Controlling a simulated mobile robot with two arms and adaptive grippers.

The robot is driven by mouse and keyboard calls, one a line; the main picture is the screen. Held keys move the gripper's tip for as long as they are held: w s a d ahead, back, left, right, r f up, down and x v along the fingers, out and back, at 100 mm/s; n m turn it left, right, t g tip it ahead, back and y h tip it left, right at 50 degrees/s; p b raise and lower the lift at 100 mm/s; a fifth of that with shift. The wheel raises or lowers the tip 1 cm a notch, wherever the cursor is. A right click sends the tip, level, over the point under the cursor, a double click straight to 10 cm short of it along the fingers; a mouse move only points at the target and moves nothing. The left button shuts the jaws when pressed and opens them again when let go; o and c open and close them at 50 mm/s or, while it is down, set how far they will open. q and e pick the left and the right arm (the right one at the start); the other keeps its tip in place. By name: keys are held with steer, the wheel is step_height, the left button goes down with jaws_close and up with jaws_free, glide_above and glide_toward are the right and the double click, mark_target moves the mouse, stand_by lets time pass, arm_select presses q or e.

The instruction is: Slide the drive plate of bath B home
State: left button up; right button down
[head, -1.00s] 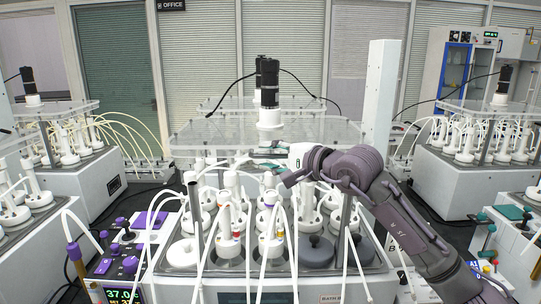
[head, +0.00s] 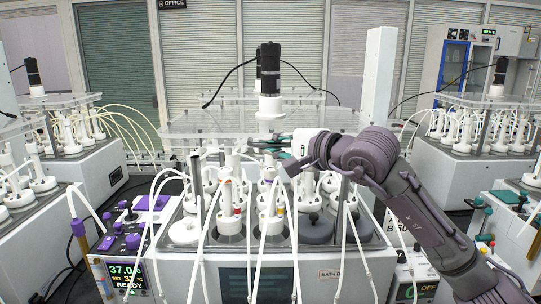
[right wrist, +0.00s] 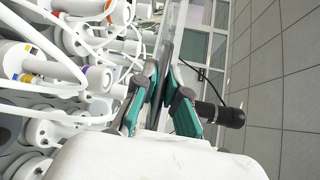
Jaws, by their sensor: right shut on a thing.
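The drive plate (head: 215,124) is a clear sheet over the middle bath, with a black motor on a white collar on top. The bath (head: 300,284) carries a label reading BATH; its last letter is hard to read. My right gripper (head: 266,144) is at the plate's front edge. In the right wrist view its green and grey fingers (right wrist: 158,92) are closed on the plate (right wrist: 174,30), which shows edge-on. Whether the plate sits fully on its posts I cannot tell. My left gripper is not in view.
White-capped bottles (head: 230,222) with several looping tubes crowd the bath below the plate. Dark upright posts (head: 197,185) stand at its front corners. A control box (head: 125,268) with purple fittings is at left. A white column (head: 379,80) rises behind right. Other baths flank both sides.

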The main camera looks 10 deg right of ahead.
steer(key=s+b, duration=0.1)
steer(key=s, duration=0.1)
steer(key=s+a, duration=0.1)
steer(key=s, duration=0.2)
steer(key=shift+s+a+f+b, duration=0.15)
steer(key=shift+s+f+b, duration=0.05)
steer(key=shift+s+b, duration=0.2)
steer(key=c, duration=1.5)
jaws_free()
steer(key=shift+o, duration=1.4)
steer(key=shift+r, duration=0.15)
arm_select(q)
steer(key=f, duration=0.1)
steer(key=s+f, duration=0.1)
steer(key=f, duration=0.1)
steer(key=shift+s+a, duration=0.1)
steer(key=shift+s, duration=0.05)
arm_select(e)
steer(key=v, duration=1.2)
steer(key=shift+s, duration=0.1)
